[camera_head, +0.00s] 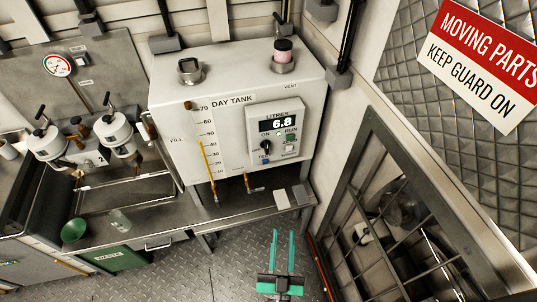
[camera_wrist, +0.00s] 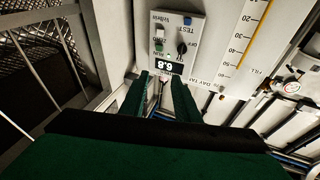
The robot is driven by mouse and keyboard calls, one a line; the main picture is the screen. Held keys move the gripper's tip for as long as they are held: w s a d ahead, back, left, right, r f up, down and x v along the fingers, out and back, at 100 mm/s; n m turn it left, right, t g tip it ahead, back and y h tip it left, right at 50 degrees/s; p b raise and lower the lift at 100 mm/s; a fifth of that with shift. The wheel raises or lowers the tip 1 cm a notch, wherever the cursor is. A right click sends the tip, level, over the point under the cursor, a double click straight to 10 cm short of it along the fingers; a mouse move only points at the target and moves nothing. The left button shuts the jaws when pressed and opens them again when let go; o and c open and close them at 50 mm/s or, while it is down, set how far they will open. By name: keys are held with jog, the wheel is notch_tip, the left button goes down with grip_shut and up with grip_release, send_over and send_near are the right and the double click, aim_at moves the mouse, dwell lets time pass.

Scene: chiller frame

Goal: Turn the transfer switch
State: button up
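The transfer switch (camera_head: 267,146) is a small black knob on the grey control panel (camera_head: 255,118) of the white day tank (camera_head: 173,95). Labels around it read ON and TEST. In the wrist view the panel is upside down and the black knob (camera_wrist: 182,47) shows beside the display. My gripper (camera_head: 283,234) is in front of and below the tank, apart from the panel. Its two teal fingers are spread with a gap and nothing between them. The dark green fingers (camera_wrist: 160,82) also show in the wrist view, pointing toward the panel. The knob's exact angle is hard to tell.
The panel has a display (camera_head: 282,123) reading 6.8 and small buttons (camera_head: 290,149). A steel bench (camera_head: 235,212) runs under the tank, with a green bowl (camera_head: 74,230) and a glass (camera_head: 120,221) at left. A barred guard frame (camera_head: 345,200) stands at right. The floor before the bench is clear.

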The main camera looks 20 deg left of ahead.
aim_at(267, 150)
jog(key=w+a+r+n+y, duration=0.1)
jog(key=w+a, duration=0.3)
jog(key=w, duration=0.4)
jog(key=w+a+r+n+g+y, duration=0.1)
jog(key=w+a+r+n+y, duration=0.1)
jog(key=w, duration=0.6)
jog(key=w+a+r+n+y, duration=0.1)
jog(key=w+a+r+y, duration=0.2)
jog(key=w+a, duration=0.3)
jog(key=shift+w+a+r+n+g+y, duration=0.2)
jog(key=shift+w+y, duration=0.2)
jog(key=shift+w, duration=0.2)
jog(key=shift+w+a+r+n+g+y, duration=0.1)
jog(key=shift+w+n+y, duration=0.1)
jog(key=shift+w+y, duration=0.3)
jog(key=shift+w, duration=0.1)
jog(key=shift+c, duration=0.6)
grip_shut()
